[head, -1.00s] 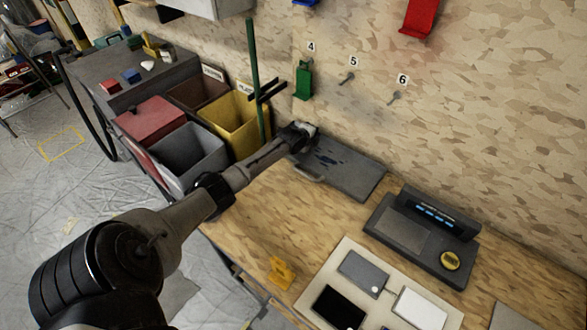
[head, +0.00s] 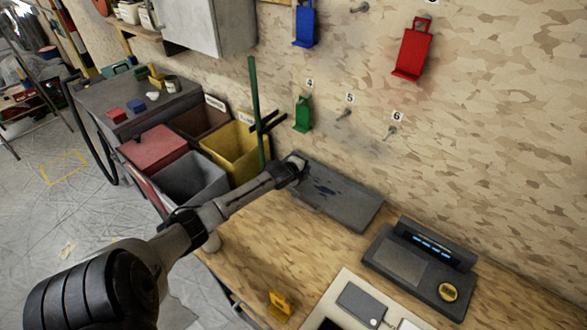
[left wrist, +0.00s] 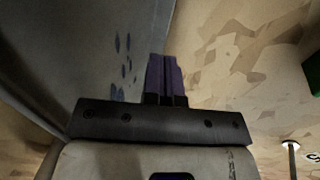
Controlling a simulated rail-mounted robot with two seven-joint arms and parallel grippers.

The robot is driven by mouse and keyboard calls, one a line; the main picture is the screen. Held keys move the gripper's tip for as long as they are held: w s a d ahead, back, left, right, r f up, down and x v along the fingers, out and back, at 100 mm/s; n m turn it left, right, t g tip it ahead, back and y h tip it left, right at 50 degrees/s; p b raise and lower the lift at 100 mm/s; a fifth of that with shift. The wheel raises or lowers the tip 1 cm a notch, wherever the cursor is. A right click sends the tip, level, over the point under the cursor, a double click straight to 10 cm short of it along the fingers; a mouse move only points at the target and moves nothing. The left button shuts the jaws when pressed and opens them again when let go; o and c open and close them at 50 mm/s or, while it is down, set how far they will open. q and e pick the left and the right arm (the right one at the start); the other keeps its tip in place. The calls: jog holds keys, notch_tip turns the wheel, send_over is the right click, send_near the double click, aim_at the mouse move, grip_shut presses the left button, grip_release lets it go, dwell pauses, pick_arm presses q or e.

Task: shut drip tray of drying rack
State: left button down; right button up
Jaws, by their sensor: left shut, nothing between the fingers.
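A flat dark grey tray-like panel (head: 340,192) with blue smears lies on the wooden bench against the wall; it looks like the drip tray, though I cannot make out a rack around it. It also fills the upper left of the left wrist view (left wrist: 75,50). My left gripper (head: 299,160) is at the panel's far left corner, by the wall. In the left wrist view its fingers (left wrist: 166,75) are shut together and empty, beside the panel's edge. Whether they touch it I cannot tell. My left forearm hides the panel's left side. My right gripper is not in view.
A green post (head: 256,110) and a yellow bin (head: 228,150) stand left of the panel. A dark scale-like device (head: 420,268) sits to its right. A yellow item (head: 281,304) is near the bench front. A green holder (head: 303,114) hangs on the wall above.

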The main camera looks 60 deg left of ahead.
pick_arm(q)
jog(key=p+v, duration=0.1)
jog(key=v, duration=0.4)
jog(key=shift+s+d+r, duration=0.1)
jog(key=shift+s, duration=0.05)
jog(key=shift+p+v, duration=0.35)
jog(key=shift+v, duration=0.6)
